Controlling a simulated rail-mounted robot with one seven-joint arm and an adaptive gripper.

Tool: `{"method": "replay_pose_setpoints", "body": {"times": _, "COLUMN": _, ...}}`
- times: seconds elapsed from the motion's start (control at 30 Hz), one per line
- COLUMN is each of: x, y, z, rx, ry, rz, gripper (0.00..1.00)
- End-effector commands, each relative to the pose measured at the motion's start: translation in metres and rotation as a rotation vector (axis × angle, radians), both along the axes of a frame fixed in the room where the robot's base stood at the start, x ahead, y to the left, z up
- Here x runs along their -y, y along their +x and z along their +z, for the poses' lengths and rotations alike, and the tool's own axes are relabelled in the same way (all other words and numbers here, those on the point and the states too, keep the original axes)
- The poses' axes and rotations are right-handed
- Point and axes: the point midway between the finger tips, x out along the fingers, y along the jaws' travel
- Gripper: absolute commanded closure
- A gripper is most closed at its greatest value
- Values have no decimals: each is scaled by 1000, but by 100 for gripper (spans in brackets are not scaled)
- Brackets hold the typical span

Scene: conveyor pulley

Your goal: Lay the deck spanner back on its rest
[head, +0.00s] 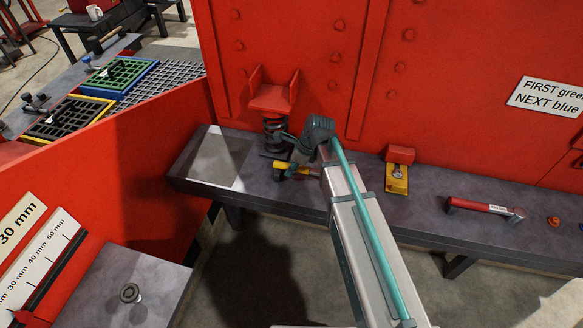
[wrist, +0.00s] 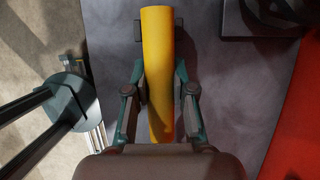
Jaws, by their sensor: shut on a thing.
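My gripper (head: 286,162) is low over the dark bench, in front of the spring-mounted red bracket. It is shut on a yellow bar, the deck spanner's handle (head: 309,170) by its look. In the wrist view the yellow handle (wrist: 158,45) runs lengthwise between the two fingers of my gripper (wrist: 160,85). A small dark block (wrist: 138,30) shows beside and partly under the handle's far end; I cannot tell whether they touch. The spanner's head is not clearly seen. My arm hides part of the bench around it.
The bench (head: 350,205) runs along a red wall, with a pale plate (head: 218,158) left of my gripper. A spring-mounted red bracket (head: 274,98) stands close behind.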

Motion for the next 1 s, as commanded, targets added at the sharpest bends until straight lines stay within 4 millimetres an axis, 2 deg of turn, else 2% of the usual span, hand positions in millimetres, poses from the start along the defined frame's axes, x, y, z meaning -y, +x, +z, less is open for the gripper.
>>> {"method": "replay_pose_setpoints", "body": {"times": 1.0, "x": 0, "y": 0, "z": -7, "rx": 0, "ry": 0, "rz": 0, "gripper": 100}}
